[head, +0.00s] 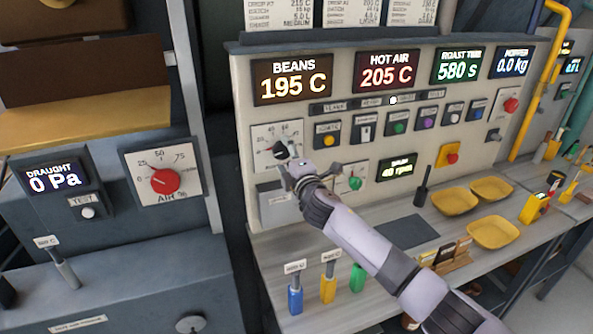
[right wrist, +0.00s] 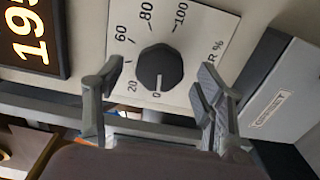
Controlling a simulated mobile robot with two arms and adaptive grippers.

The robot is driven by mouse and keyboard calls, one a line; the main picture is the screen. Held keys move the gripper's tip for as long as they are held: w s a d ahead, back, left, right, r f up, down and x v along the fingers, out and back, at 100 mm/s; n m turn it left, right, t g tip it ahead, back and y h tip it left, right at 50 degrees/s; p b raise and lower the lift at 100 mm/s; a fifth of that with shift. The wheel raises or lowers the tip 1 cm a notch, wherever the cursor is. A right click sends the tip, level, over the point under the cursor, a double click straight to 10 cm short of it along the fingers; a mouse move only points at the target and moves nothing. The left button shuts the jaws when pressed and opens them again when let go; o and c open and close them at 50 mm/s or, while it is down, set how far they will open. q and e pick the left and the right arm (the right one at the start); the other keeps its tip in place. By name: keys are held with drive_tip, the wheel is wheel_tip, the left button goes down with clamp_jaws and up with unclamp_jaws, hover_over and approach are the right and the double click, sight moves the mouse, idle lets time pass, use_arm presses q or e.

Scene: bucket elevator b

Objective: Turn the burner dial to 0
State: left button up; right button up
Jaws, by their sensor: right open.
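The burner dial (head: 281,150) is a black knob on a white scale plate at the left of the control panel. In the right wrist view the dial (right wrist: 159,66) shows a white pointer mark directed at, or very close to, the 0 on its scale. My right gripper (head: 297,172) is just in front of the dial, hiding part of its plate. In the right wrist view my right gripper (right wrist: 157,90) is open, with one finger on each side of the dial and visible gaps to the knob. My left gripper is out of view.
A red air dial (head: 165,180) is on the left cabinet. A green knob (head: 355,183) is right of my gripper, and a grey cabinet box (right wrist: 290,95) is beside the scale. Tools and yellow trays (head: 455,202) are on the bench (head: 385,210) below.

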drive_tip(key=v, duration=1)
drive_tip(key=shift+s+d, duration=0.15)
drive_tip(key=shift+s, duration=0.25)
drive_tip(key=shift+f, duration=0.1)
